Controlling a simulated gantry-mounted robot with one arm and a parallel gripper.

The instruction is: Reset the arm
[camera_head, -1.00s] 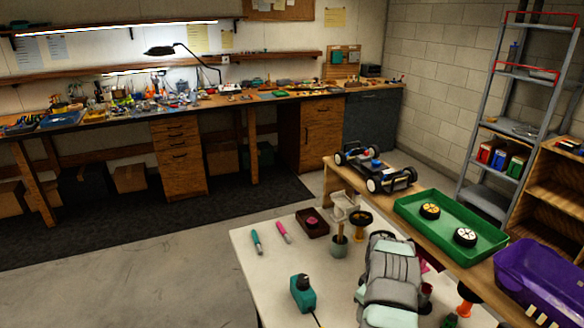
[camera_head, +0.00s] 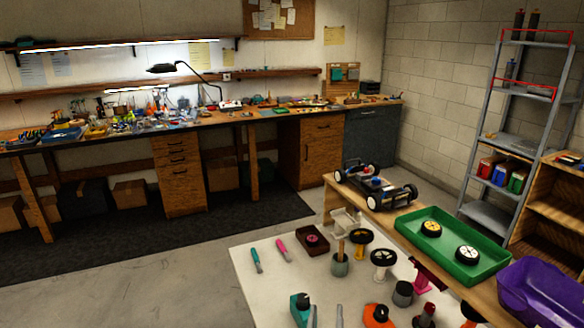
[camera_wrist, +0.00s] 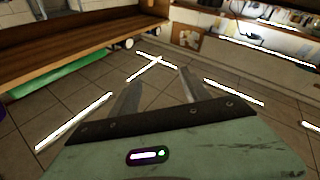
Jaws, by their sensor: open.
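My gripper (camera_wrist: 158,92) shows in the wrist view as two dark fingers held well apart, with nothing between them. In the head view, two thin grey tips at the bottom edge look like its fingers (camera_head: 327,317); the rest of my arm is out of frame there. The wrist view appears upside down, with the ceiling and its light strips low in the picture and the wooden bench (camera_wrist: 85,35) at the top. The gripper touches nothing that I can see.
The white table (camera_head: 280,282) holds two pens, a brown tray (camera_head: 312,240), wheels on stands and a teal tool (camera_head: 299,308). Behind it, the narrow bench carries the racecar (camera_head: 376,188), a green tray (camera_head: 452,249) with two wheels, and a purple bin (camera_head: 545,290).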

